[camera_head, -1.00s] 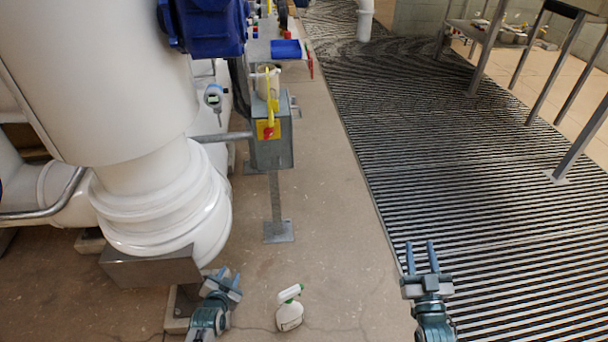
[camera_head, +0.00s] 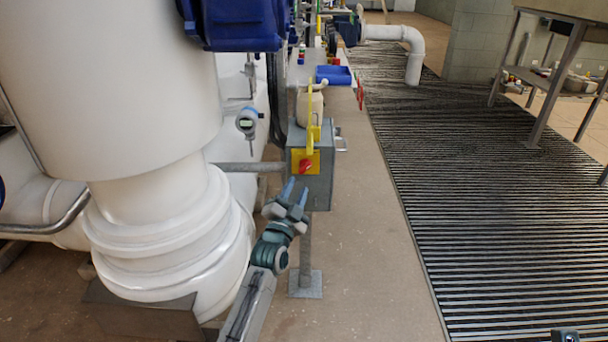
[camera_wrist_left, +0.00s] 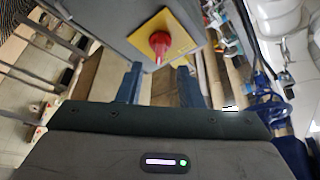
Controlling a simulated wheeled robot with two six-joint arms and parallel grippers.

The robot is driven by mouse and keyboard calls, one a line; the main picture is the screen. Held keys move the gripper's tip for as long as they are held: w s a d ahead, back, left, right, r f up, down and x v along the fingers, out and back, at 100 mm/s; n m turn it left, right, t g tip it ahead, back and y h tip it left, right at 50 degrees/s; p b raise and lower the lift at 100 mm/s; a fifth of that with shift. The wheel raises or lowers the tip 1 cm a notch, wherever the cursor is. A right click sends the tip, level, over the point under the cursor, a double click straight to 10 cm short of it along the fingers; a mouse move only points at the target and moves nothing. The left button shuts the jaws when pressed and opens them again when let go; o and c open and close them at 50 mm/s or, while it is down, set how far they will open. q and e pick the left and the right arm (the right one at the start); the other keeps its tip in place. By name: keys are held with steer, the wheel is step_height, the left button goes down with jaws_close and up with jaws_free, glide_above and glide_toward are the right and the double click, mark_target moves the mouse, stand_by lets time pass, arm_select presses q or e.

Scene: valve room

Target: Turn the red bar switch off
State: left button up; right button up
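The red switch (camera_head: 306,166) sits on a yellow plate (camera_head: 297,155) on the front of a grey metal box (camera_head: 320,186), which stands on a post. My left gripper (camera_head: 296,190) is just below and in front of the switch, with its fingers apart and nothing between them. In the left wrist view the red switch (camera_wrist_left: 160,42) shows ahead of the left gripper (camera_wrist_left: 160,85), beyond and between the open fingertips, not touching them. At the bottom right of the head view only a small dark tip, perhaps of my right gripper (camera_head: 565,335), shows.
A large white pipe (camera_head: 160,220) stands close to the left of my left arm. A beige jug (camera_head: 310,106) stands behind the box top, and a blue tray (camera_head: 334,75) lies farther back. The concrete strip and floor grating (camera_head: 480,200) on the right are clear.

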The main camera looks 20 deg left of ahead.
mark_target(304, 171)
arm_select(q)
steer(key=x, duration=0.6)
steer(key=shift+f, duration=0.1)
jaws_close()
